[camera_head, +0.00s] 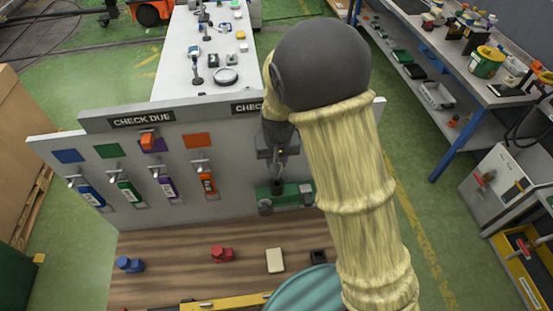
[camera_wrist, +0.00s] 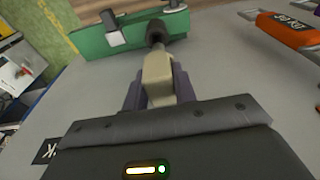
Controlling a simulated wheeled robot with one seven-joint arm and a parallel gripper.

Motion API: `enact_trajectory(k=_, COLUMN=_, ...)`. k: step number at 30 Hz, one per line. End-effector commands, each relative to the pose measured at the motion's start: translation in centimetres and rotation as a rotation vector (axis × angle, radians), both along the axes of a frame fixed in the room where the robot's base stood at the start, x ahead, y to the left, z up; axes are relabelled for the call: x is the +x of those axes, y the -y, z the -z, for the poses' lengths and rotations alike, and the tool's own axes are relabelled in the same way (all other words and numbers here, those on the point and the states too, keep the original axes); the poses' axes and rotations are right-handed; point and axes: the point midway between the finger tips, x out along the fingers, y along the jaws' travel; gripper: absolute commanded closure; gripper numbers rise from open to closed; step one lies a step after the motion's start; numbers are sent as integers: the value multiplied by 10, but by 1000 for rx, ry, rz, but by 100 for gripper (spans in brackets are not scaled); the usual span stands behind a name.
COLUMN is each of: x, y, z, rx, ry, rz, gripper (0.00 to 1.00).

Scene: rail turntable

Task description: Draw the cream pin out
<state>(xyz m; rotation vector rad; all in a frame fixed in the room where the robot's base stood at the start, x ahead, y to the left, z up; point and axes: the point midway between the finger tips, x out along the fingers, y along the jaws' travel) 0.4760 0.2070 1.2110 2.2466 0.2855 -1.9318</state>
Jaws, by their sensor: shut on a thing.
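In the wrist view the cream pin (camera_wrist: 157,78) stands between the two fingers of my gripper (camera_wrist: 159,86), which is shut on its cream body. The pin's far end meets a dark collar (camera_wrist: 156,34) at the edge of a green fixture (camera_wrist: 120,36). I cannot tell how deep the pin sits there. In the head view my gripper (camera_head: 278,156) is at the grey upright panel, just above the green fixture (camera_head: 292,196). The pin is mostly hidden there by the gripper.
The upright panel (camera_head: 235,175) carries several coloured tags on hooks to the left, including an orange one (camera_head: 207,183). On the wooden bench (camera_head: 180,250) lie a blue piece (camera_head: 130,264), a red piece (camera_head: 222,254) and a cream block (camera_head: 275,260). A white table (camera_head: 180,70) stands behind.

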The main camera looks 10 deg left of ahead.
Motion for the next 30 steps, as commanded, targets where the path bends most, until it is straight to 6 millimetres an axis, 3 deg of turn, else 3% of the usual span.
enact_trajectory(k=22, x=0, y=-1, z=-47, rx=1, ry=1, rz=-2, gripper=100)
enact_trajectory(k=30, x=0, y=0, z=-50, rx=0, ry=1, rz=0, gripper=100)
